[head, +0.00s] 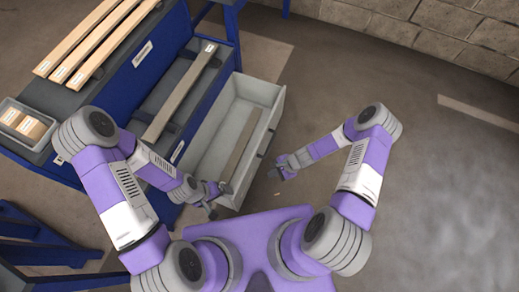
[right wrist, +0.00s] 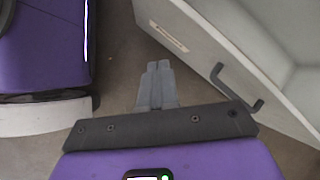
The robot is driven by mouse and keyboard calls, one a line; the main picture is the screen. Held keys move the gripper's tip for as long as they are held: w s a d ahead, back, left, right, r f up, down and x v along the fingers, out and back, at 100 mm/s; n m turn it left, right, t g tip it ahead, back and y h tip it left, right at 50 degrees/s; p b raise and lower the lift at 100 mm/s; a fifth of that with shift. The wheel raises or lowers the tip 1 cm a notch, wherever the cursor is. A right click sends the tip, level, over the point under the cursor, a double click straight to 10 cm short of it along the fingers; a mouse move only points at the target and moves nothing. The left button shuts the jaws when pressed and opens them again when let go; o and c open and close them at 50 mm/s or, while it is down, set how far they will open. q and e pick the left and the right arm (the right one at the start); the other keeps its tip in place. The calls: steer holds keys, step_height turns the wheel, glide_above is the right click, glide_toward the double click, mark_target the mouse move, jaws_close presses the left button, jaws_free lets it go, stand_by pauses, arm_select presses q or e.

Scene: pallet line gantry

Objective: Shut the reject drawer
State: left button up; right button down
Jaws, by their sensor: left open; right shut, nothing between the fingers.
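The reject drawer (head: 276,118) is a pale grey box pulled out from the blue bench, with a wooden slat (head: 243,140) lying inside. Its front panel carries a dark bar handle (right wrist: 237,90) and a small label (right wrist: 168,37) in the right wrist view. My right gripper (head: 276,174) is shut and empty, outside the drawer in front of its front panel. In the right wrist view its closed fingers (right wrist: 158,72) are apart from the panel and handle. My left gripper (head: 217,199) is open and empty by the drawer's near end; whether it touches is unclear.
The blue bench (head: 223,25) holds several wooden slats (head: 92,45) on top and one long slat (head: 181,92) on a lower ledge. A grey bin (head: 22,141) with small boxes sits at the left. Floor right of the drawer is clear up to the block wall (head: 430,30).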

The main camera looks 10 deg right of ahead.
steer(key=w+d+f+m+t+y+p, duration=0.15)
steer(key=w+d+m+t, duration=0.25)
steer(key=w+d+m, duration=0.4)
steer(key=m+b, duration=0.2)
steer(key=b, duration=0.1)
glide_toward(256, 154)
step_height(256, 154, down, 3)
steer(key=a, duration=0.1)
steer(key=w+a+b, duration=0.1)
steer(key=a, duration=0.1)
steer(key=shift+r, duration=0.1)
steer(key=shift+w+a, duration=0.35)
steer(key=shift+a, duration=0.15)
